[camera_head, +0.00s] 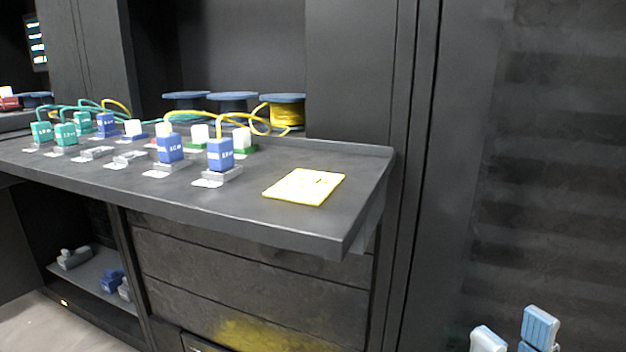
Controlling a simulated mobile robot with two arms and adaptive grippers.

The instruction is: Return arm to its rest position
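My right gripper (513,335) shows at the bottom right corner, with its light-blue fingertips pointing up and a gap between them. It looks open, and I see nothing between the fingertips. It is to the right of the dark workbench (240,220) and apart from it. The rest of my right arm is below the picture. My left gripper and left arm are not in view.
Blue connectors (220,154) and green connectors (65,134) stand in holders on the bench, with yellow and green cables behind. A yellow card (305,186) lies near the right end. Cable spools (286,111) stand at the back. A dark wall (550,160) is at right.

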